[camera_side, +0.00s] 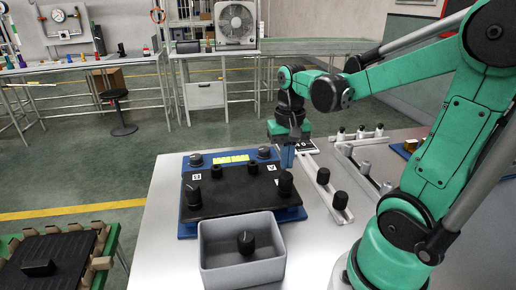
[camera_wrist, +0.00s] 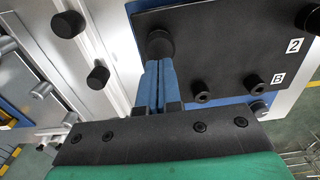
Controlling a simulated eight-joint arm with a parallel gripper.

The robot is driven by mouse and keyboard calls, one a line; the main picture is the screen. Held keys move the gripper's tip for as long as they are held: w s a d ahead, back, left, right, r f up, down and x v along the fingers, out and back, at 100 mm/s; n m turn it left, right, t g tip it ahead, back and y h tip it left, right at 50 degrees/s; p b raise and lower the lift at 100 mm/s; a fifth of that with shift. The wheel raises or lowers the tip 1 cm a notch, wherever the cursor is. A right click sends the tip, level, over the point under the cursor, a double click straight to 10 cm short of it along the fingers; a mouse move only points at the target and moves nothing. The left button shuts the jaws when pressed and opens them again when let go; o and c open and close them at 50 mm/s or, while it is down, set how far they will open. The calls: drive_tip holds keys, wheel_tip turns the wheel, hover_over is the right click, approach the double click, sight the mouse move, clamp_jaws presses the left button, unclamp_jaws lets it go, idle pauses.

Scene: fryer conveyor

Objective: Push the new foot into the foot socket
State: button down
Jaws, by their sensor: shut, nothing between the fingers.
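A black plate (camera_side: 235,192) lies on a blue fixture, and it also shows in the wrist view (camera_wrist: 225,45). A black foot (camera_side: 285,182) stands upright at the plate's right side; the wrist view shows it (camera_wrist: 159,45) just beyond my fingertips. Any socket under it is hidden. Another foot (camera_side: 193,195) stands at the left side. Two short black cylinders (camera_side: 252,169) sit along the plate's back edge. My gripper (camera_side: 287,165) is behind the right foot, its blue fingers (camera_wrist: 157,75) shut together and empty. I cannot tell whether they touch the foot.
A grey bin (camera_side: 212,262) in front of the plate holds a black foot (camera_side: 245,240). A rail (camera_side: 325,193) at the right carries black feet (camera_side: 340,200). Blue-fixture knobs (camera_side: 196,160) stand behind the plate. Clear tabletop lies left of the bin.

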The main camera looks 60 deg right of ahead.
drive_tip(key=shift+f, duration=0.7)
drive_tip(key=shift+r, duration=3.05)
